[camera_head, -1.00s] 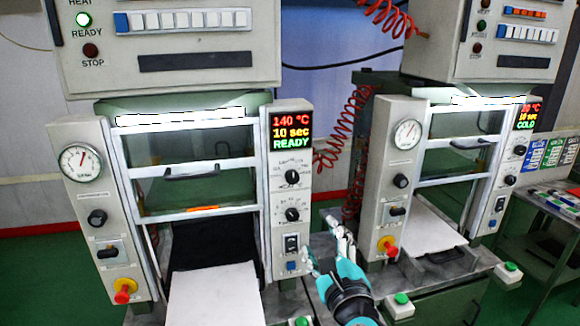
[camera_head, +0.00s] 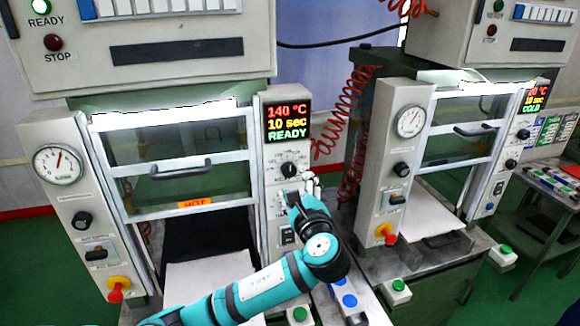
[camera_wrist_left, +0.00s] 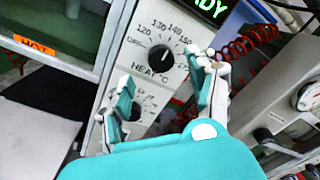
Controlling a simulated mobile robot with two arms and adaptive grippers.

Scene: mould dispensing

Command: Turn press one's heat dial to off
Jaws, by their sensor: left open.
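Press one's heat dial (camera_head: 290,170) is a round black knob on its right-hand panel, below the display (camera_head: 288,122) reading 140 °C, 10 sec, READY. In the left wrist view the heat dial (camera_wrist_left: 160,57) sits inside a printed scale with OFF at the left, and its white mark points up toward about 140. My left gripper (camera_head: 302,190) is open just below and in front of the dial. In the left wrist view the dial appears beyond and between the open fingers (camera_wrist_left: 165,90), apart from them. My arm hides most of the lower dial. My right gripper is out of view.
Press one's guard with its handle (camera_head: 182,170) and HOT label stands left of the panel. A second press (camera_head: 405,155) reading COLD stands to the right, with a coiled red hose (camera_head: 340,110) between them. Green and blue buttons (camera_head: 348,300) lie below my arm.

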